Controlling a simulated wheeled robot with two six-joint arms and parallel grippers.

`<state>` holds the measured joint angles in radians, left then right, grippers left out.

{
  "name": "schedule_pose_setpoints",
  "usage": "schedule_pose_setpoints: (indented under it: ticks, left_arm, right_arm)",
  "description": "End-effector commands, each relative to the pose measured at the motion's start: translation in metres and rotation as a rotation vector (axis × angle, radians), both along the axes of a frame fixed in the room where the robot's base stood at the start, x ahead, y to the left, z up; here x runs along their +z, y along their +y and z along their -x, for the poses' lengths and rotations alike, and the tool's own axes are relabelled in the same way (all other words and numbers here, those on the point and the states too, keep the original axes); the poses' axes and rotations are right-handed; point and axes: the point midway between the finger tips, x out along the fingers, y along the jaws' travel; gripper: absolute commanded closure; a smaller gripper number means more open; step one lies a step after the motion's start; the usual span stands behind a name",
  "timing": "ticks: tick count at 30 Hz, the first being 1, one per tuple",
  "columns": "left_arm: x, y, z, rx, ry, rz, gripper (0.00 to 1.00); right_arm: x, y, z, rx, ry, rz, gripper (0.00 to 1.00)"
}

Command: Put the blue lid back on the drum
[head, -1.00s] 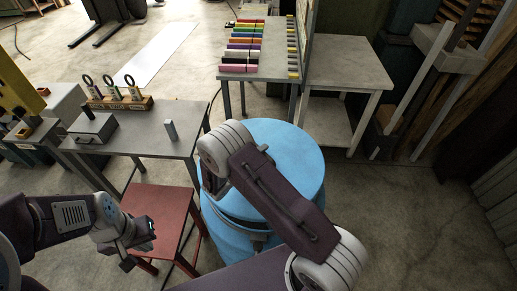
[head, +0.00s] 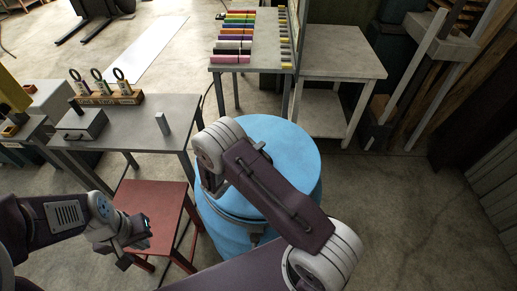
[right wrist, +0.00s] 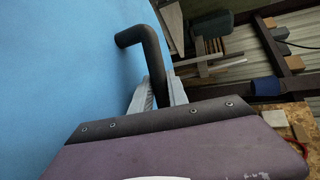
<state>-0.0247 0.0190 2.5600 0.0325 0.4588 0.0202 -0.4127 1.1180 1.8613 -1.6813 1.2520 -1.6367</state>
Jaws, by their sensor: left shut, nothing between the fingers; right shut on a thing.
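The blue lid (head: 293,147) shows as a round blue disc at the top of the blue drum (head: 226,231). My right arm crosses in front of both, so I cannot tell whether the lid is seated or held just above the rim. In the right wrist view the lid's flat blue face (right wrist: 60,70) fills the left side, with a bent black handle (right wrist: 150,42) on it. My right gripper (right wrist: 158,92) is shut on this handle. My left gripper (head: 142,233) is shut and empty, beside the red stool, left of the drum.
A red stool (head: 155,205) stands close to the drum's left. Behind it is a grey table (head: 150,130) with a grey case (head: 80,126) and a small upright block (head: 162,124). A bare table (head: 340,65) stands behind the drum. Floor to the right is clear.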

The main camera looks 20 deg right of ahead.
Motion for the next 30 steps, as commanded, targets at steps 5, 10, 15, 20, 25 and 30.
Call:
schedule_pose_setpoints:
  ticks: [5,10,15,20,25,30]
  left_arm:
    - [-0.022,0.0,0.0,0.0,0.0,0.0,1.0]
    - [-0.034,0.0,0.0,0.0,0.0,0.0,1.0]
    - [-0.044,0.0,0.0,0.0,0.0,0.0,1.0]
    - [-0.046,0.0,0.0,0.0,0.0,0.0,1.0]
    - [-0.045,0.0,0.0,0.0,0.0,0.0,1.0]
    - [-0.045,0.0,0.0,0.0,0.0,0.0,1.0]
  right_arm:
    - [-0.022,0.0,-0.001,0.0,-0.004,0.003,1.0]
    - [-0.039,0.0,0.0,0.0,-0.003,0.003,1.0]
    - [-0.053,0.0,-0.001,0.0,-0.004,0.004,1.0]
    - [-0.057,0.0,-0.001,0.0,-0.004,0.003,1.0]
    - [-0.056,0.0,-0.001,0.0,-0.004,0.003,1.0]
    - [-0.056,0.0,-0.001,0.0,-0.003,0.003,0.55]
